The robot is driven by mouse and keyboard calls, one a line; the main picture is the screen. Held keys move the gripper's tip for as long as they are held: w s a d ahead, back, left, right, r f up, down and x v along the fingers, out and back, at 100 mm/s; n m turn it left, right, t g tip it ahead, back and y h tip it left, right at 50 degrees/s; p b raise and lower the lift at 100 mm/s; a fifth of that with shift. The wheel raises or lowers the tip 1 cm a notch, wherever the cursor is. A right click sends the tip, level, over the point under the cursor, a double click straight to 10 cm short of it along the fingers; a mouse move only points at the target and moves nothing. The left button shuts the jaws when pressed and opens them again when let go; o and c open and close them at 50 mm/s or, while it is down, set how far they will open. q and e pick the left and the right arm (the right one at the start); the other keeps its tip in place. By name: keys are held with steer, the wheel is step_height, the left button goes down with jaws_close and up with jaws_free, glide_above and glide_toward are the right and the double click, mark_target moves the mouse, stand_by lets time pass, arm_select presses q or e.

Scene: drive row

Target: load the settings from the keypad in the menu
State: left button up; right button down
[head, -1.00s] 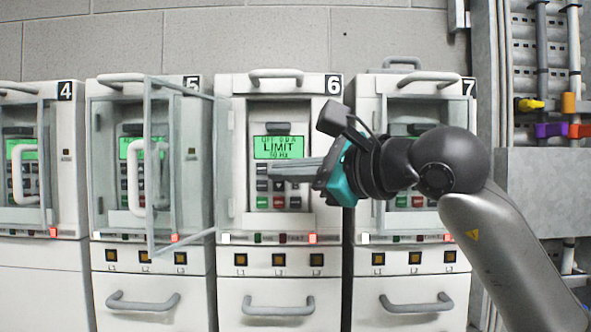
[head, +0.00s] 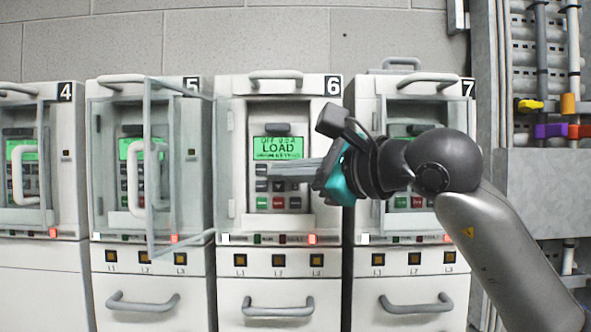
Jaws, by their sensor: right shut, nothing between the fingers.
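Drive 6 (head: 237,85) stands in the middle of the head view with its keypad uncovered. The keypad's green screen (head: 278,148) reads LOAD in large letters, with a small line above and a small, hard-to-read line below. Under it are the keypad buttons (head: 262,186), with a green and a red one at the bottom. My right gripper (head: 275,172) is shut and empty, and its fingers reach in from the right over the upper rows of buttons. They hide some buttons; I cannot tell whether the tips touch one. My left gripper is not in view.
A clear door (head: 160,236) stands open between drives 5 and 6. Drive 7 (head: 372,90) is behind my right arm, and drive 4 (head: 65,130) is at the far left. Pipes with coloured clips (head: 552,131) run up the right wall.

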stand_by(0.4)
steer(key=shift+s+f+b, duration=0.1)
steer(key=shift+s+b, duration=0.4)
steer(key=shift+b, duration=0.05)
steer(key=shift+s, duration=0.2)
steer(key=s+b, duration=0.2)
steer(key=s, duration=0.3)
steer(key=shift+b, duration=0.35)
stand_by(2.8)
